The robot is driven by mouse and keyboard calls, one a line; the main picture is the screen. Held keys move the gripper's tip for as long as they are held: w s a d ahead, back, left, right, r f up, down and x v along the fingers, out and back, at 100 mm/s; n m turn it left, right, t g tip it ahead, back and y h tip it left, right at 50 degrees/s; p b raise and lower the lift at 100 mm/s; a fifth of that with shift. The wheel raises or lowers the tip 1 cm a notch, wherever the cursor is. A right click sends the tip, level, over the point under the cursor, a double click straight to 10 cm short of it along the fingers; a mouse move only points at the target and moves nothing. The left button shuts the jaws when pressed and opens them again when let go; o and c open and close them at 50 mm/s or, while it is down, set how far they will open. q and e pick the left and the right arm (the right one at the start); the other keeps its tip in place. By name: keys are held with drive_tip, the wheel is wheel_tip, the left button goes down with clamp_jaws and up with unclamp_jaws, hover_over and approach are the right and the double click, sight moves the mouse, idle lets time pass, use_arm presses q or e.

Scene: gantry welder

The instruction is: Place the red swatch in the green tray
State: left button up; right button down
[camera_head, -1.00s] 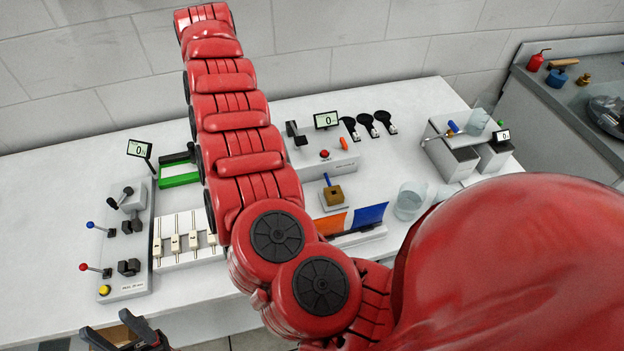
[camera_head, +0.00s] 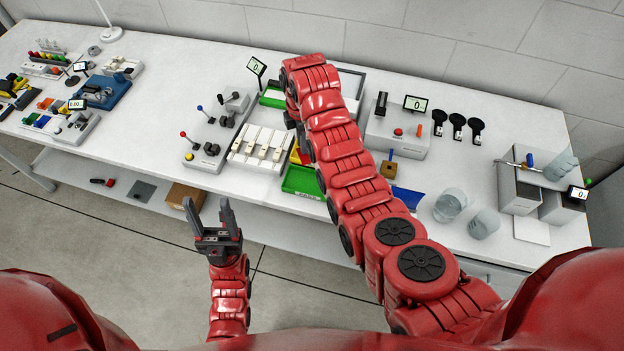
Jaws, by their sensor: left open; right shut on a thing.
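The green tray (camera_head: 301,183) sits at the front edge of the bench, left of my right arm and partly hidden by it. My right gripper (camera_head: 302,143) points down just above and behind the tray, mostly hidden by its own arm. It is shut on the red swatch (camera_head: 294,156), which shows only as a small red patch at the tray's back. A yellow patch (camera_head: 303,158) shows beside it. I cannot tell whether the red swatch touches the tray. My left gripper (camera_head: 207,203) is open and empty, over the floor in front of the bench.
A lever panel (camera_head: 212,135) and a white rack (camera_head: 262,146) stand left of the tray. A blue swatch (camera_head: 407,198), a brown block (camera_head: 389,169) and clear beakers (camera_head: 449,207) are right of my arm. The bench between the lever panel and the left-end equipment is mostly clear.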

drive_tip(key=s+a+f+n+p, duration=0.2)
drive_tip(key=s+a+f+n, duration=0.1)
drive_tip(key=s+a+n, duration=0.4)
drive_tip(key=s+a+f+n+p, duration=0.2)
drive_tip(key=s+a+f+n, duration=0.15)
drive_tip(key=s, duration=0.55)
drive_tip(key=b, duration=0.3)
approach(305, 186)
drive_tip(key=shift+n, duration=0.25)
drive_tip(key=s+a+f, duration=0.1)
drive_tip(key=s+a, duration=0.1)
drive_tip(key=s+a+f, duration=0.1)
drive_tip(key=s+f, duration=0.1)
drive_tip(key=shift+a, duration=0.4)
drive_tip(key=w+d, duration=0.2)
drive_tip(key=shift+w+d+r, duration=0.3)
drive_tip(key=shift+w+r, duration=0.05)
drive_tip(key=shift+w, duration=0.05)
drive_tip(key=shift+w+d+f, duration=0.15)
drive_tip(key=shift+w+d, duration=0.2)
drive_tip(key=shift+w, duration=0.1)
drive_tip(key=shift+w+d+p, duration=0.2)
drive_tip(key=shift+d+p, duration=0.05)
drive_tip(key=shift+p, duration=0.15)
drive_tip(key=shift+f+p, duration=0.35)
drive_tip(key=shift+p, duration=0.05)
drive_tip(key=shift+f+p, duration=0.6)
drive_tip(key=shift+f, duration=0.85)
drive_tip(key=shift+f, duration=0.15)
